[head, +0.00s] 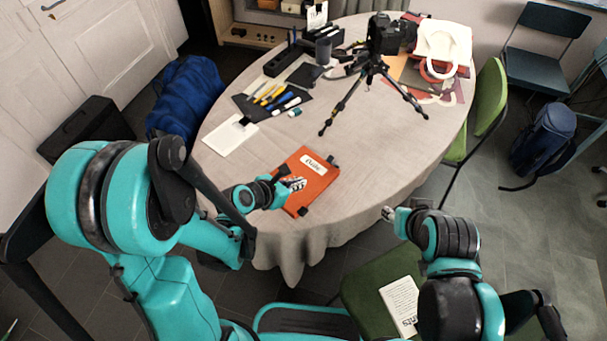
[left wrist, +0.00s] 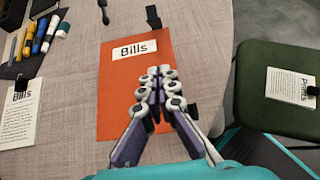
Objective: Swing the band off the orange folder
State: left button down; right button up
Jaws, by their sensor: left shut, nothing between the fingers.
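The orange folder (head: 318,186) lies flat on the table, with a white label reading "Bills" (left wrist: 135,50). A dark piece (head: 332,160) shows by its upper right corner and another (head: 303,211) at its lower edge. In the left wrist view, dark pieces show above the top edge (left wrist: 153,16) and at the right edge (left wrist: 192,112). I cannot make out a continuous band between them. My left gripper (head: 300,183) is shut and empty over the folder, hiding part of it; it also shows in the left wrist view (left wrist: 158,70). My right gripper (head: 387,213) is off the table's front right edge.
A clipped white sheet (head: 229,136) and a dark mat with pens (head: 270,98) lie to the left. A camera tripod (head: 372,78) and a white bag (head: 443,45) stand farther back. A green chair (head: 365,285) holds a paper. Cloth right of the folder is clear.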

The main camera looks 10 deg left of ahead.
pick_arm(q)
jog(key=b+x, duration=0.3)
jog(key=x, duration=0.7)
jog(key=shift+f, duration=0.1)
jog(key=shift+w+d+r+p, duration=0.25)
jog(key=shift+w+r, duration=0.1)
jog(key=shift+r, duration=0.2)
jog(key=shift+w+d+r+p, duration=0.1)
jog(key=shift+w+d+r, duration=0.2)
jog(key=shift+r, duration=0.25)
jog(key=shift+w+d+r, duration=0.2)
jog(key=shift+w+r, duration=0.25)
jog(key=shift+w, duration=0.05)
